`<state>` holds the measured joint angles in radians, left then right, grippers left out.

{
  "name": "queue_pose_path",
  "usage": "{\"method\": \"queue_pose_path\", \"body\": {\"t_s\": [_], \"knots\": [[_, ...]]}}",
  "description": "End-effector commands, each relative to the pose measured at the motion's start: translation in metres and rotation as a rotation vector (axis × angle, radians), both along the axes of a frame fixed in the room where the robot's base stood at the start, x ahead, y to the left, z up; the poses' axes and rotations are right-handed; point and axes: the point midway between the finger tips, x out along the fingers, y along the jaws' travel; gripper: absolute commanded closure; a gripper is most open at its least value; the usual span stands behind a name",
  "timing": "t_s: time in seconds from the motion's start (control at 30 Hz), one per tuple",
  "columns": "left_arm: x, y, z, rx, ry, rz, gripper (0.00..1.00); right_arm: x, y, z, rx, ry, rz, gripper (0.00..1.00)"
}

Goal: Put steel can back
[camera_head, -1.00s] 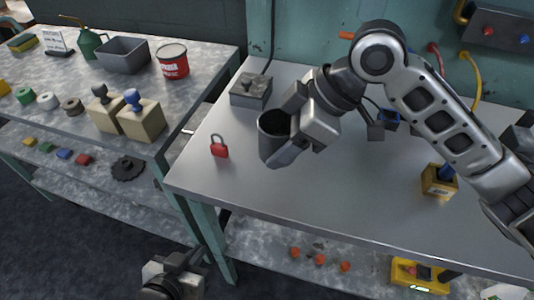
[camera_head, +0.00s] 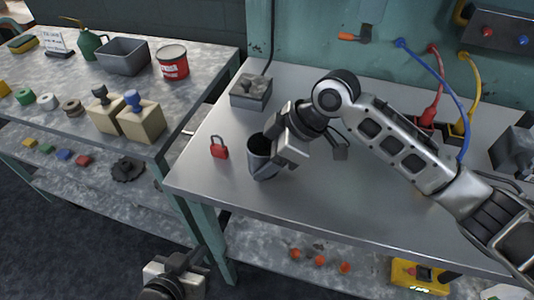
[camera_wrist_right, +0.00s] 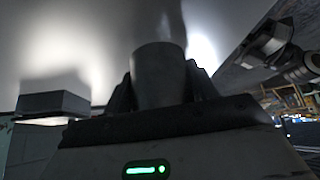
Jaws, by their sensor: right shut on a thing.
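The steel can (camera_head: 262,160) is a dark grey, open-topped cylinder at the left part of the grey workbench (camera_head: 330,205). My right gripper (camera_head: 278,150) is shut on its right side. The can is low, at or just above the bench top; I cannot tell whether it touches. In the right wrist view the can (camera_wrist_right: 158,75) stands between the two dark fingers. My left gripper (camera_head: 180,268) is at the bottom of the head view, below and in front of the bench, away from the can; its jaw opening is unclear.
A red padlock (camera_head: 219,148) lies just left of the can. A grey box with a knob (camera_head: 251,90) stands behind it. Coloured cables and sockets (camera_head: 430,125) are at the back right. The front middle of the bench is clear.

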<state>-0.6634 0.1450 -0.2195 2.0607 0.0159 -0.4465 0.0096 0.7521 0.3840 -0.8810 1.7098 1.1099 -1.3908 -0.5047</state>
Motion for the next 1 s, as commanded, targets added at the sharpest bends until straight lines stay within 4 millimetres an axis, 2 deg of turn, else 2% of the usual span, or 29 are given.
{"method": "queue_pose_path", "body": {"t_s": [0.07,0.1,0.17,0.43,0.57,1.0], "knots": [[0.0,0.0,0.0,0.0,0.0,0.0,1.0,0.0,0.0,-0.003,0.0,0.001,-0.001,0.72],[0.0,0.0,0.0,0.0,0.0,0.0,1.0,0.0,0.0,-0.003,-0.001,0.001,-0.001,0.34],[0.0,0.0,0.0,0.001,0.0,0.001,1.0,0.0,0.0,-0.003,-0.001,0.001,-0.001,0.2],[0.0,0.0,0.0,0.001,0.0,0.0,1.0,0.0,0.0,-0.002,-0.001,0.001,-0.001,0.2],[0.0,0.001,0.0,0.003,-0.001,-0.001,1.0,0.0,-0.003,0.006,0.001,-0.002,-0.001,0.2],[0.0,0.002,0.001,0.008,-0.002,-0.005,1.0,-0.005,-0.051,0.08,-0.001,-0.002,-0.002,0.2]]}}
